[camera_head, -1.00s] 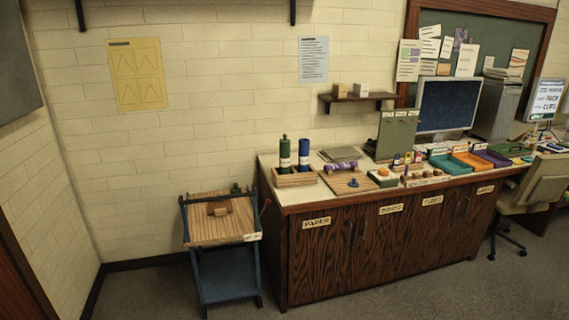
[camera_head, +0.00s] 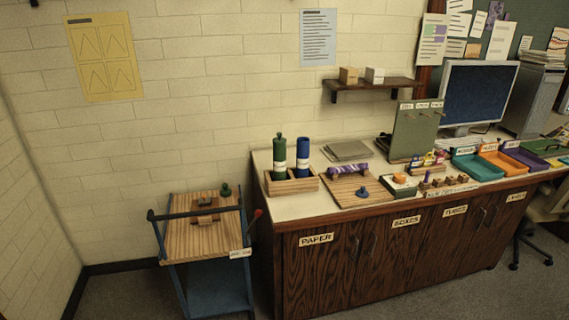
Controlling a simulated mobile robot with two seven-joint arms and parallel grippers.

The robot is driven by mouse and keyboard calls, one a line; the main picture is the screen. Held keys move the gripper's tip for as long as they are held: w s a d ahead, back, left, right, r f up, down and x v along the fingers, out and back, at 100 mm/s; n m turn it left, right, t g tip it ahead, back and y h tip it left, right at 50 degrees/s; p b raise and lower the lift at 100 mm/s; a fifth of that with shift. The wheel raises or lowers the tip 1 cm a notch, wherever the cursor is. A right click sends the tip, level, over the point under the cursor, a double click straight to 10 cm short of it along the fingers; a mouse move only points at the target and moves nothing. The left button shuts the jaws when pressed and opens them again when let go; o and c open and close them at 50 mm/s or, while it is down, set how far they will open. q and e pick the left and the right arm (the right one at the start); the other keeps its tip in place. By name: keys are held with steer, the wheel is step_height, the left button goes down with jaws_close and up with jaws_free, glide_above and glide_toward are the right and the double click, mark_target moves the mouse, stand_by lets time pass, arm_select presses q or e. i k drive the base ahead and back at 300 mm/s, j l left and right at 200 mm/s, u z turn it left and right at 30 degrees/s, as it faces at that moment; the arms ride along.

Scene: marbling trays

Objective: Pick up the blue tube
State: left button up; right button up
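The blue tube (camera_head: 303,157) stands upright in a wooden holder (camera_head: 292,186) at the left end of the counter. It has a pale label band around its middle. A green tube (camera_head: 280,157) with a knob on top stands just to its left in the same holder. The lower ends of both tubes are hidden by the holder's front wall. Neither of my grippers shows in the head view.
The counter (camera_head: 300,207) runs to the right, with a wooden board (camera_head: 340,193) bearing a purple roll and colored trays (camera_head: 478,167). A small cart (camera_head: 200,240) stands left of the counter. Grey floor shows in front. A wall shelf (camera_head: 372,84) hangs above.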

mark_target(303, 143)
steer(key=i+l+u, duration=0.2)
steer(key=i, duration=0.3)
steer(key=i+l+u, duration=0.2)
steer(key=i, duration=0.25)
steer(key=i+l+u, duration=0.2)
steer(key=i, duration=0.25)
steer(key=l, duration=0.05)
